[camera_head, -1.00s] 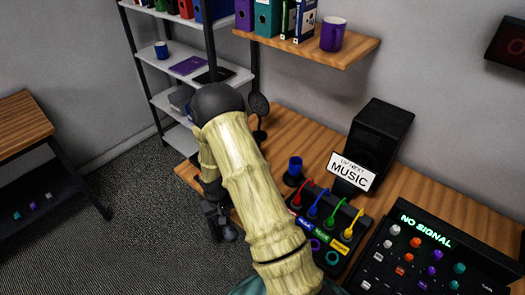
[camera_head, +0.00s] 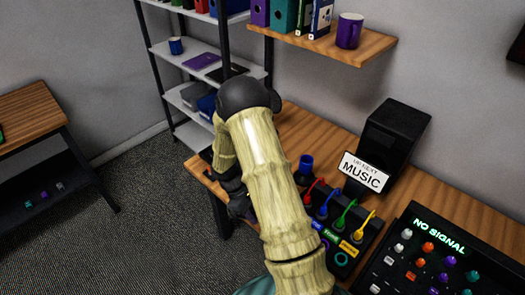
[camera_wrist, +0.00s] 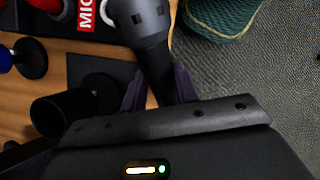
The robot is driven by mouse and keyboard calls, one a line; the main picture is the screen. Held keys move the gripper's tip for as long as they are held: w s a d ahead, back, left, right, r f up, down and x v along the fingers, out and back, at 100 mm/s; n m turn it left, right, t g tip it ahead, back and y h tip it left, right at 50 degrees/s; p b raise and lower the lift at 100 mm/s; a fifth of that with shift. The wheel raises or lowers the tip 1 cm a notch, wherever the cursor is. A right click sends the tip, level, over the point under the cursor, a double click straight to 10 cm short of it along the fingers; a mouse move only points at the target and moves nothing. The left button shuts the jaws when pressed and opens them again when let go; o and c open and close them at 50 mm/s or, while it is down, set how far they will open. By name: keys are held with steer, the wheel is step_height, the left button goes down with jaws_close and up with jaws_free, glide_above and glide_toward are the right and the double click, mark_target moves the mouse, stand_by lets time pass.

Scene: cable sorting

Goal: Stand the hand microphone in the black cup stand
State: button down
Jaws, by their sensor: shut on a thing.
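In the wrist view the hand microphone (camera_wrist: 145,18) has a grey head with small dark square marks and a black handle. My gripper (camera_wrist: 158,86) is shut on the handle, one finger on each side. A black cup (camera_wrist: 62,112), which looks like the cup stand, is left of the gripper, beside a dark square plate; its inside is not clearly visible. In the head view my gripper (camera_head: 238,200) is at the left front edge of the table, partly hidden by my arm. The microphone and black cup cannot be made out there.
A blue cup-like holder (camera_head: 306,164) on a black base stands near the cable box (camera_head: 345,240) with several coloured plugs. A music sign (camera_head: 362,171), a black speaker (camera_head: 396,138) and a mixer (camera_head: 430,255) are to the right. A shelf unit (camera_head: 195,57) stands behind.

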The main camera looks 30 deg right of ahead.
steer(key=w+d+r+n+t+h+b, duration=0.2)
steer(key=w+d+r+n+t+h, duration=0.2)
steer(key=r, duration=0.5)
steer(key=w+d+r+n+t+h+b, duration=0.1)
steer(key=w+d+r+n+t+h, duration=0.3)
steer(key=r+n+h, duration=0.5)
steer(key=shift+w+n+t+b, duration=0.35)
steer(key=shift+w+t, duration=0.25)
steer(key=shift+t, duration=0.3)
step_height(320, 180, down, 10)
steer(key=b, duration=0.7)
steer(key=shift+f+b, duration=0.2)
steer(key=shift+b, duration=0.15)
steer(key=c, duration=1)
jaws_free()
